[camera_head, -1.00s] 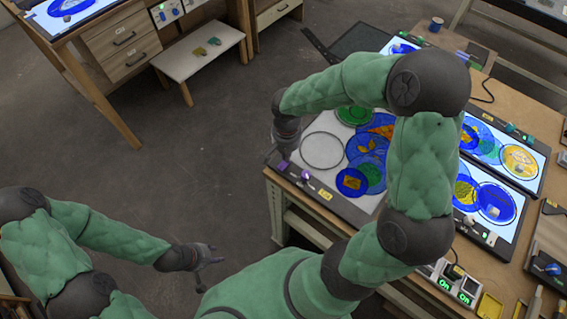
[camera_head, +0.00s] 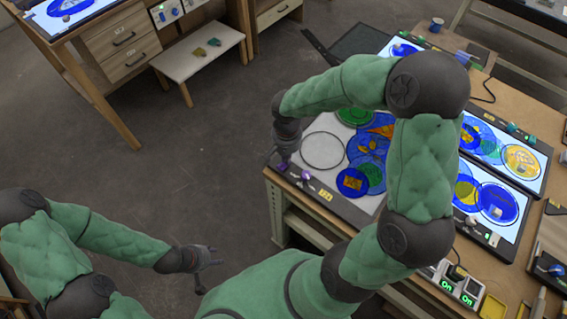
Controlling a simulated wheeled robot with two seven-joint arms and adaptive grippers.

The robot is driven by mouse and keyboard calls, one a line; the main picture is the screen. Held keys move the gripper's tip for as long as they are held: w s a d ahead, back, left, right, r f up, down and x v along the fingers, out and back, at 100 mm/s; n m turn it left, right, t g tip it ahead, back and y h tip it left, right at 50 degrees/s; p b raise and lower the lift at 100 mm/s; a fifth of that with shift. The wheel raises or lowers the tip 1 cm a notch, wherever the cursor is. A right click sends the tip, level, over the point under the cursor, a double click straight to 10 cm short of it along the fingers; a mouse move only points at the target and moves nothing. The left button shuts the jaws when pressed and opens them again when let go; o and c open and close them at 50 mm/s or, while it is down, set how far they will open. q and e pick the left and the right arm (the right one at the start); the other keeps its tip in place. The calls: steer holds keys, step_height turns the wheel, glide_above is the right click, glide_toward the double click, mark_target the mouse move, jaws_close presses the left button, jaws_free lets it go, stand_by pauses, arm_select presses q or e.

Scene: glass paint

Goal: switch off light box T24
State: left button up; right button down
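A light box (camera_head: 312,179) with a dull grey, unlit-looking panel lies at the left end of the right-hand workbench. Its dark front edge carries a yellow label (camera_head: 325,195), too small to read, and a purple and white control (camera_head: 306,176). My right gripper (camera_head: 284,158) points down at the box's left front corner, by a small purple part (camera_head: 283,167). Whether it touches is unclear, and its fingers are too small to judge. My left gripper (camera_head: 210,265) is open and empty above the floor, away from the bench.
Blue, green and orange glass discs (camera_head: 367,153) lie on the grey panel, beside a clear ring (camera_head: 322,150). Brightly lit boxes (camera_head: 488,212) stand to the right, partly behind my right arm. Power switches (camera_head: 447,284) showing "On" sit at the bench front. Open floor lies left.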

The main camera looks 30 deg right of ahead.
steer(key=shift+r, duration=0.1)
steer(key=shift+r+p, duration=2.45)
steer(key=shift+r, duration=1)
steer(key=shift+f, duration=0.1)
